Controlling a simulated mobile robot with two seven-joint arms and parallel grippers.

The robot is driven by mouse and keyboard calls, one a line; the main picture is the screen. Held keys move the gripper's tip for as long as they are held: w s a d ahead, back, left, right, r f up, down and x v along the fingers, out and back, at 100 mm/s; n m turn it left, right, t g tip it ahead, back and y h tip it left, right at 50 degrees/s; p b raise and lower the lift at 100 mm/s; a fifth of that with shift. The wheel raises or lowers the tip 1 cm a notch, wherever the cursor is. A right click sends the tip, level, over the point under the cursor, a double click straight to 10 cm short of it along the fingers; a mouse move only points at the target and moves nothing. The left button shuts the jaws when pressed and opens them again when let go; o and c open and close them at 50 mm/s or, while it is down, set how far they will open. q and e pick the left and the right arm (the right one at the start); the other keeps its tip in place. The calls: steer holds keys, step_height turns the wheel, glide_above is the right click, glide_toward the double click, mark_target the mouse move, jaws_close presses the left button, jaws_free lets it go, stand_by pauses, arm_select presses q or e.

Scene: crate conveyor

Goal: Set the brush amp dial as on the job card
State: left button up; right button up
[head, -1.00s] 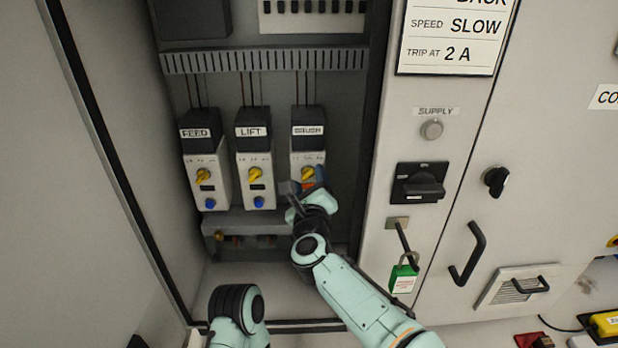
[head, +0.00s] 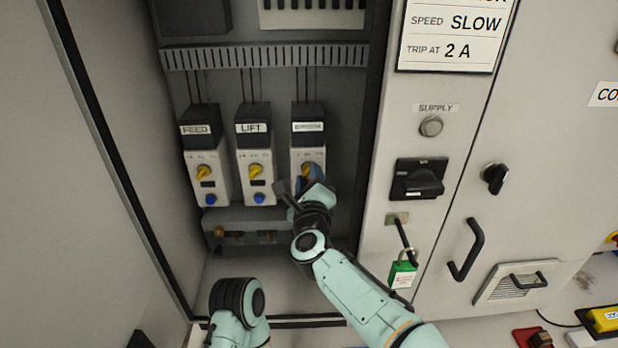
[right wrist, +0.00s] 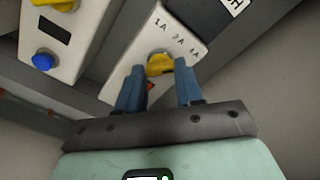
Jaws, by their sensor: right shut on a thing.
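The brush unit (head: 308,156) is the rightmost of three white modules in the cabinet. Its yellow amp dial (right wrist: 160,62) shows in the right wrist view, under the printed marks 1A, 2A and 4A. I cannot tell which mark the dial points at. My right gripper (right wrist: 160,88) is shut on the dial, with one blue finger on each side. In the head view my right gripper (head: 314,178) partly covers the dial and hides the lower part of the unit. The job card (head: 450,38) reads SPEED SLOW and TRIP AT 2 A; its upper part is cut off.
The lift unit (head: 257,165) and feed unit (head: 206,170) stand to the left, each with a yellow dial and blue button. A slotted duct (head: 265,58) runs above. The cabinet's right post carries a supply lamp (head: 431,126), black switch (head: 420,181) and green padlock (head: 403,272).

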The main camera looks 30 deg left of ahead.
arm_select(q)
steer(key=shift+w+r+p, duration=0.4)
steer(key=shift+r+p, duration=0.1)
steer(key=shift+r, duration=0.15)
steer(key=shift+w+r+p, duration=0.4)
steer(key=shift+r+p, duration=0.1)
steer(key=shift+r, duration=0.15)
arm_select(e)
steer(key=shift+n, duration=4)
steer(key=o, duration=1)
steer(key=shift+o, duration=0.2)
